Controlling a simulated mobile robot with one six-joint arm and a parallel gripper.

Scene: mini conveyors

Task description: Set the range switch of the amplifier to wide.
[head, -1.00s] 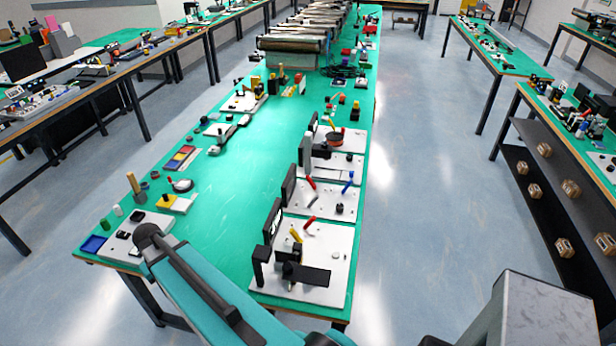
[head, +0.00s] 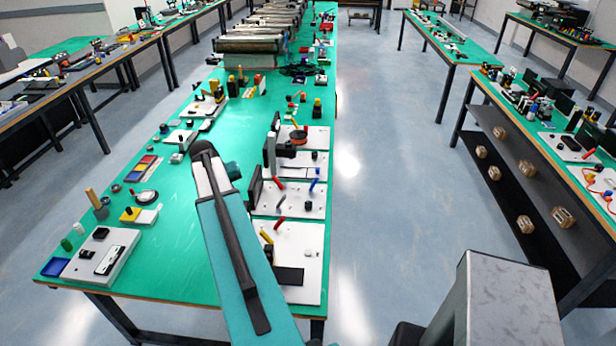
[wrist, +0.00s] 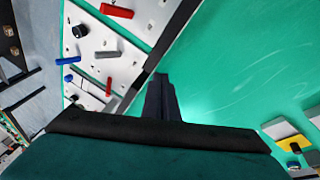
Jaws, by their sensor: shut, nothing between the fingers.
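I cannot tell for certain which unit is the amplifier, and no range marking is readable. White panels with small coloured levers stand along the bench's right edge: a near panel (head: 308,240) and a middle panel (head: 314,205). A red lever (head: 278,186) and a blue lever (head: 314,185) are on the middle panel. The wrist view shows levered panels at upper left, with a red lever (wrist: 117,10) and a black knob (wrist: 80,32). My gripper (wrist: 160,80) is shut and empty, with green bench surface beside it. In the head view its fingertips are hidden.
A white box with black parts (head: 122,240) sits at the bench's near left corner. Upright dark plates (head: 255,185) edge the panels. Bare green surface (head: 180,235) lies left of my arm. Rollers stand farther back.

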